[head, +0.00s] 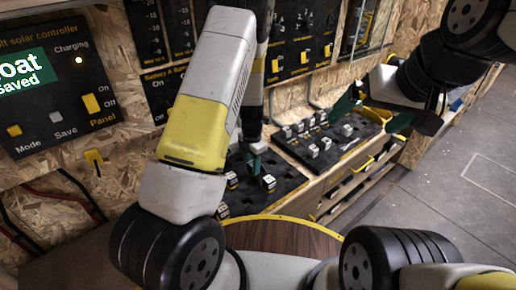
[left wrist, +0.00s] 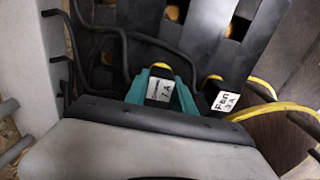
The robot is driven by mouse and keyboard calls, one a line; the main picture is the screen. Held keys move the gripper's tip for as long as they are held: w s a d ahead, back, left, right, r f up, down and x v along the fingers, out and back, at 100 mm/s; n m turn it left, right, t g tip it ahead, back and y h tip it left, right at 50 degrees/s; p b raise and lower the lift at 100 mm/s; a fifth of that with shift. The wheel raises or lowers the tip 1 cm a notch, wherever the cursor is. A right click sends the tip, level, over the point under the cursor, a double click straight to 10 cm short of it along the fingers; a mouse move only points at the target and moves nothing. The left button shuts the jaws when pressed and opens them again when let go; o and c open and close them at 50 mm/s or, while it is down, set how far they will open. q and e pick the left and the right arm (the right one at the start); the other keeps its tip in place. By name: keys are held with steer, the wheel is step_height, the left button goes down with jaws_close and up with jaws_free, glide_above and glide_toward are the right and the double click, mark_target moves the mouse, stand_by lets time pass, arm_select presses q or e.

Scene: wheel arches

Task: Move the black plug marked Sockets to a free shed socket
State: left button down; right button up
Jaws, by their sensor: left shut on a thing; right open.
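In the left wrist view, my left gripper (left wrist: 161,92) has its teal fingers shut on a black plug (left wrist: 160,89). Its white label reads 7 A, with a word above too small to read. A black plug marked Fan 3 A (left wrist: 225,101) stands to the right, apart from the fingers. In the head view, my left gripper (head: 256,158) points down over the near black socket board (head: 285,191); the held plug is mostly hidden there. I cannot tell whether it is seated. My right gripper (head: 372,112) is open and empty above the far board (head: 352,152).
Black plugs with white faces, one of them here (head: 268,183), stand on the near board close to my left gripper. Several more labelled plugs stand on the far board. A panel wall (head: 160,90) rises behind.

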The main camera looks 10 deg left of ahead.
arm_select(q)
steer(key=shift+f, duration=0.1)
stand_by(0.3)
steer(key=shift+c, duration=2.4)
jaws_free()
steer(key=shift+r, duration=4.5)
